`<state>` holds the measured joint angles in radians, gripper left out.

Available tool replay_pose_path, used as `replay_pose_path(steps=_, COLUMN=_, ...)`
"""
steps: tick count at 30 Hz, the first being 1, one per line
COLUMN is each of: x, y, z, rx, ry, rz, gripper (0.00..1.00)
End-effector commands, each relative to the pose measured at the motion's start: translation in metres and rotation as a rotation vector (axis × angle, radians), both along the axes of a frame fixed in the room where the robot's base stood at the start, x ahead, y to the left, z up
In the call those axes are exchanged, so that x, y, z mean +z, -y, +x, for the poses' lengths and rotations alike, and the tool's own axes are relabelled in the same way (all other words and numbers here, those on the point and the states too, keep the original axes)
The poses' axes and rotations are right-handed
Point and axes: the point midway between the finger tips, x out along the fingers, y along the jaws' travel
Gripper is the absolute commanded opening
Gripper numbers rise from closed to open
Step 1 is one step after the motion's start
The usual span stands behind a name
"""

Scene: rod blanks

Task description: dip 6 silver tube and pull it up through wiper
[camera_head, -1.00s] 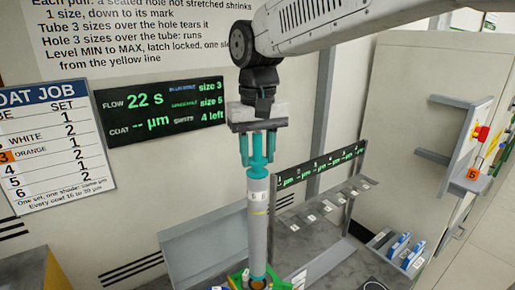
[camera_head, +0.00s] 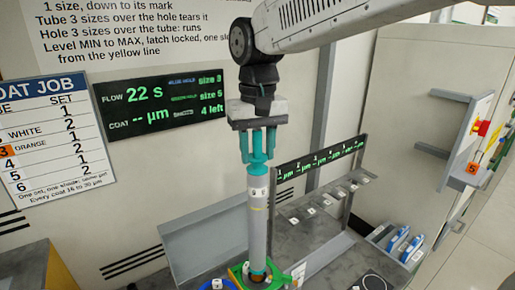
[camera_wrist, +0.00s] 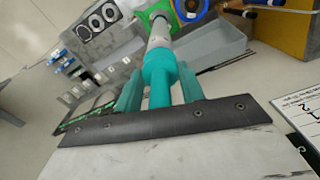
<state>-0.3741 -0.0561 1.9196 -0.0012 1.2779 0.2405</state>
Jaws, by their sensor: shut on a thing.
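The silver tube (camera_head: 258,225) hangs upright below my gripper (camera_head: 258,160), whose teal fingers are shut on its teal top. The tube has a white label near the top and a thin yellow line below it. Its lower end meets a green fixture (camera_head: 238,274) with a blue ring beside it at the bottom of the head view. How deep the tube's end sits is hidden. In the wrist view the tube (camera_wrist: 158,42) runs away from the teal fingers toward the green fixture (camera_wrist: 186,10) and blue ring.
A grey rack (camera_head: 325,215) with a lit display (camera_head: 320,157) and several small labels stands right of the tube. A dark panel (camera_head: 160,103) reads flow 22 s and 4 left. Blue-and-white items (camera_head: 400,243) lie at the lower right. A job board (camera_head: 55,135) is at left.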

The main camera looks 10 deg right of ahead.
Motion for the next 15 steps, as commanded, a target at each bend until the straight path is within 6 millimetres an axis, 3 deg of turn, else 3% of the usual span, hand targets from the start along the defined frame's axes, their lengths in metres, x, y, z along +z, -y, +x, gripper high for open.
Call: replay_pose_path(steps=15, x=-0.011, y=0.000, z=0.000, rx=0.000, ry=0.000, rz=0.000, gripper=0.01)
